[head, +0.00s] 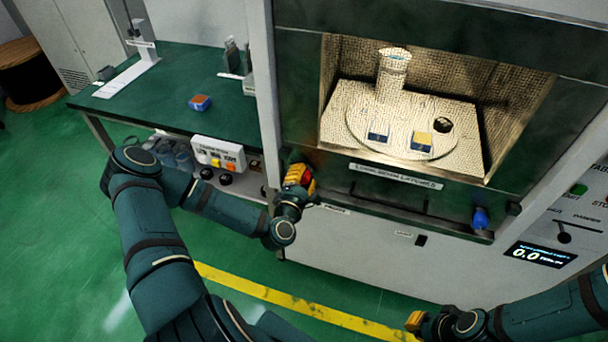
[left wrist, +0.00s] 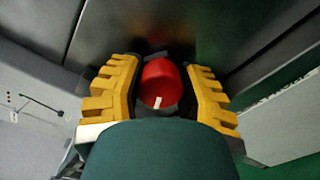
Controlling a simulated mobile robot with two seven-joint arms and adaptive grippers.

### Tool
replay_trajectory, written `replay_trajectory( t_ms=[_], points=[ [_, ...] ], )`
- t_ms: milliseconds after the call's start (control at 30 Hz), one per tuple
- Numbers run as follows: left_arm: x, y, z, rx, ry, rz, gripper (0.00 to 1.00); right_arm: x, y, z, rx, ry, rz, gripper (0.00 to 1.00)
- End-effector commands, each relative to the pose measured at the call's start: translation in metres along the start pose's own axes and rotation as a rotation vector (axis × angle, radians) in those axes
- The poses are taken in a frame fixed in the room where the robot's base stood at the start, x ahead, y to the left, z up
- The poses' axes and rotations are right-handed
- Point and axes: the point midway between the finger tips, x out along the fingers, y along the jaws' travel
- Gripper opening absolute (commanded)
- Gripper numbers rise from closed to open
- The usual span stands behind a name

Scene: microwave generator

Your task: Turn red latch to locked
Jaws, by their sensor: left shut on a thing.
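The red latch (left wrist: 161,84) is a round red knob with a short white mark, which points towards the bottom of the left wrist view. In the head view the red latch (head: 305,176) is partly hidden by my left gripper (head: 299,176), at the lower left of the microwave opening. The yellow fingers of my left gripper (left wrist: 160,92) lie on either side of the knob and are shut on it. My right gripper (head: 428,322) is at the bottom of the head view, away from the latch; its fingers are too small and partly hidden to judge.
A blue knob (head: 481,218) sits at the lower right of the opening. The lit chamber holds a turntable (head: 352,125) with a cylinder and small blocks. A green table (head: 180,75) stands at left. A control panel with a display (head: 540,254) is at right.

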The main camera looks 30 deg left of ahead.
Motion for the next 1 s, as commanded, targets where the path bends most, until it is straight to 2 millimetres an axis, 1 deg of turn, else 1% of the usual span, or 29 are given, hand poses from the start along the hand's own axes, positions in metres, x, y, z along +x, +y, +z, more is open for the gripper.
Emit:
replay_trajectory(
  t_ms=[600,800,1000],
  points=[
    [0.0008,0.0013,-0.0005,0.588,0.002,0.003,0.0,0.0006,0.0002,-0.0003,0.0,0.001,0.0,0.0],
    [0.001,0.0016,-0.0003,0.756,0.002,0.004,0.0,0.0037,0.0014,0.0011,-0.001,-0.002,0.0,0.0],
    [0.0008,0.0016,-0.0002,0.885,0.002,0.004,0.0,0.007,0.0026,0.001,-0.001,-0.002,0.0,0.0]
  ],
)
